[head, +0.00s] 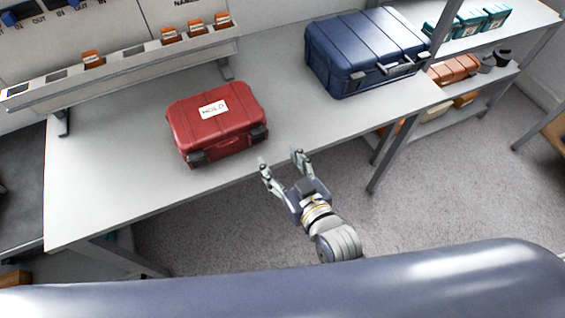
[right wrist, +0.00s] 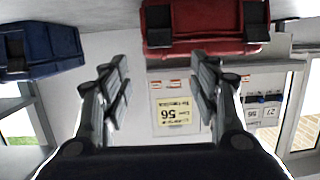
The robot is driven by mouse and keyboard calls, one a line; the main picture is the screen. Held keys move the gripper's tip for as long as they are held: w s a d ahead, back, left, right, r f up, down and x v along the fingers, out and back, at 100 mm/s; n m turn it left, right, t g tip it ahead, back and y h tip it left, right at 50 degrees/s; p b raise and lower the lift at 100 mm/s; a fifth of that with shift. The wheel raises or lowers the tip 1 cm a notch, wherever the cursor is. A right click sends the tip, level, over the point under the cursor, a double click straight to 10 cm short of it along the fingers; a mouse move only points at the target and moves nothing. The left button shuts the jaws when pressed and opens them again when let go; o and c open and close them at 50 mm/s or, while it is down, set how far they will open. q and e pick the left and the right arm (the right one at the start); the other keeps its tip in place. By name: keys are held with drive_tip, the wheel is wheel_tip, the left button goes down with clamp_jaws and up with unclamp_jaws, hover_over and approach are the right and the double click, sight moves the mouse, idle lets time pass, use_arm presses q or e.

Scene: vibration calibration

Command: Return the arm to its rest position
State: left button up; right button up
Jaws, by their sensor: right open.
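My right gripper (head: 279,165) is open and empty in the head view, just off the front edge of the table, beside the red case. Its two spread fingers also show in the right wrist view (right wrist: 162,90), with nothing between them. My left gripper is not in view. The red case (head: 213,124), with a white label on its lid, sits closed on the table (head: 120,205). It also shows in the right wrist view (right wrist: 205,38), at the top and apart from the fingers.
A closed blue case (head: 366,50) stands at the table's back right. A sloped rack (head: 130,68) with several orange items runs along the back. Shelves with teal boxes (head: 496,16) and orange bins (head: 453,70) stand at the right. The floor (head: 440,190) right of my arm is clear.

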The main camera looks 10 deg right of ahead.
drive_tip(key=shift+s, duration=0.25)
idle(0.4)
drive_tip(key=s+d+f+g+h, duration=0.15)
drive_tip(key=s+f, duration=0.25)
drive_tip(key=f, duration=0.7)
drive_tip(key=s+d+f+g, duration=0.3)
drive_tip(key=f, duration=0.8)
drive_tip(key=s+d+f+g+h, duration=0.1)
drive_tip(key=s+d+f+g, duration=0.2)
drive_tip(key=f, duration=0.8)
drive_tip(key=s+d+f+g+h, duration=0.1)
drive_tip(key=s+d+f, duration=0.3)
drive_tip(key=s, duration=0.4)
drive_tip(key=s+d+f+m+g+h, duration=0.1)
drive_tip(key=s+d+f+g, duration=0.1)
drive_tip(key=s+d+f, duration=0.2)
drive_tip(key=s+d+f+g+h, duration=0.1)
drive_tip(key=s+d+f, duration=0.3)
drive_tip(key=s+f, duration=0.4)
drive_tip(key=s+g, duration=0.1)
drive_tip(key=s, duration=0.3)
drive_tip(key=shift+s+f+m+g, duration=0.15)
drive_tip(key=shift+f+m+g, duration=0.15)
drive_tip(key=shift+f+g, duration=0.05)
